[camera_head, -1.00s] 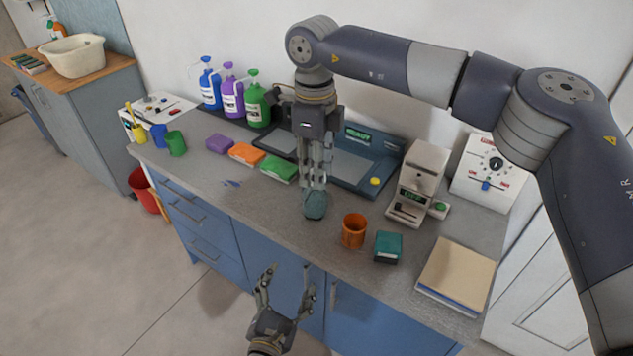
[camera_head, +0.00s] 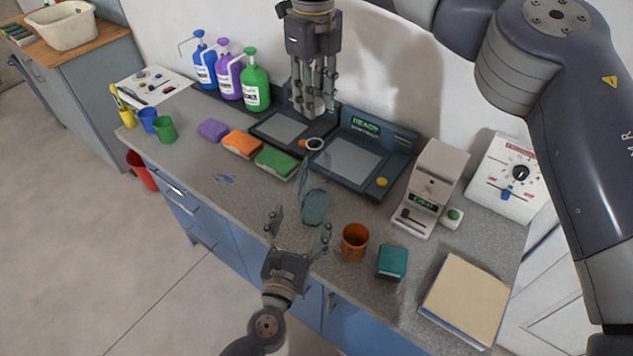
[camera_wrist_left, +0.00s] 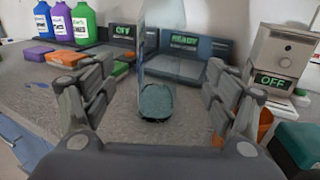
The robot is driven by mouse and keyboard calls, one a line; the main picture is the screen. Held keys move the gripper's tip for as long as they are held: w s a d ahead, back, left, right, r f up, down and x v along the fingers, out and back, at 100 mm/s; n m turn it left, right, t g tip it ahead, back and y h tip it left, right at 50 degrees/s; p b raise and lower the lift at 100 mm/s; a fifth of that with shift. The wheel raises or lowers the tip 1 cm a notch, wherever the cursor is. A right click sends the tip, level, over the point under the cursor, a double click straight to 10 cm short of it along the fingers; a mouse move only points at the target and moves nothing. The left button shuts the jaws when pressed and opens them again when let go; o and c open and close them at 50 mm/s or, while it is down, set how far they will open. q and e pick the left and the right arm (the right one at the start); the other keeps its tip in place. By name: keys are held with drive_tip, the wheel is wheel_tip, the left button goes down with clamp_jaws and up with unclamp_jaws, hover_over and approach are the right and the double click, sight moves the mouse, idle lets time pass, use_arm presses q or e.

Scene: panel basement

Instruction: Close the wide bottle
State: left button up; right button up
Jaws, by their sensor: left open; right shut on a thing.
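The wide bottle (camera_head: 314,207) stands upright on the counter, clear glass above and dark teal in its lower part. In the left wrist view the bottle (camera_wrist_left: 156,101) lies ahead between the spread fingers. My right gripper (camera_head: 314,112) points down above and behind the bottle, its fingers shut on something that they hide.
An orange cup (camera_head: 355,242), a teal box (camera_head: 392,262) and a book stack (camera_head: 466,298) lie right of the bottle. Behind stand a device reading READY (camera_head: 378,150) and a beige machine (camera_head: 433,180). Sponges (camera_head: 241,144) and pump bottles (camera_head: 256,80) are left.

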sight(315, 181)
drive_tip(key=shift+s+a+r, duration=0.1)
drive_tip(key=shift+s, duration=0.15)
drive_tip(key=shift+w+f, duration=0.2)
drive_tip(key=shift+w, duration=0.2)
use_arm(q)
drive_tip(key=x, duration=1.2)
drive_tip(key=shift+w, duration=0.1)
use_arm(e)
drive_tip(key=shift+s, duration=0.1)
use_arm(q)
drive_tip(key=c, duration=1.6)
drive_tip(key=shift+c, duration=0.2)
use_arm(e)
drive_tip(key=shift+f, duration=2.45)
